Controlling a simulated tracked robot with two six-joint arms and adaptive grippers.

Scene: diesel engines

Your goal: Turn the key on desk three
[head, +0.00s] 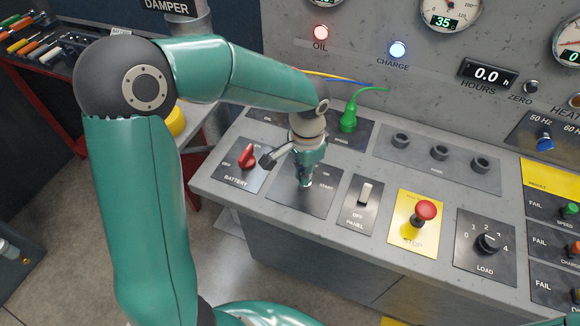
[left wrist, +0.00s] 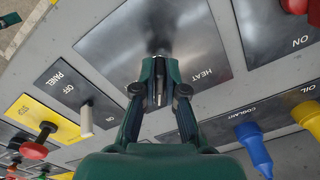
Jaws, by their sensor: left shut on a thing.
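The key plate (head: 325,205) is a dark panel on the sloping grey desk, with START lettered at its right. It also shows in the left wrist view (left wrist: 110,45), where HEAT can be read. My left gripper (head: 307,182) points down over this plate. In the left wrist view its fingers (left wrist: 160,82) are shut on the key (left wrist: 159,70), a thin metal piece standing from the plate. The fingers hide most of the key, so its exact angle is hard to tell. My right gripper is not in view.
Left of the key plate is a red battery switch (head: 247,156). To the right are a panel toggle (head: 366,192), a red stop button (head: 425,210) and a load knob (head: 489,243). A green plug (head: 348,117) stands behind. The charge lamp (head: 398,49) is lit.

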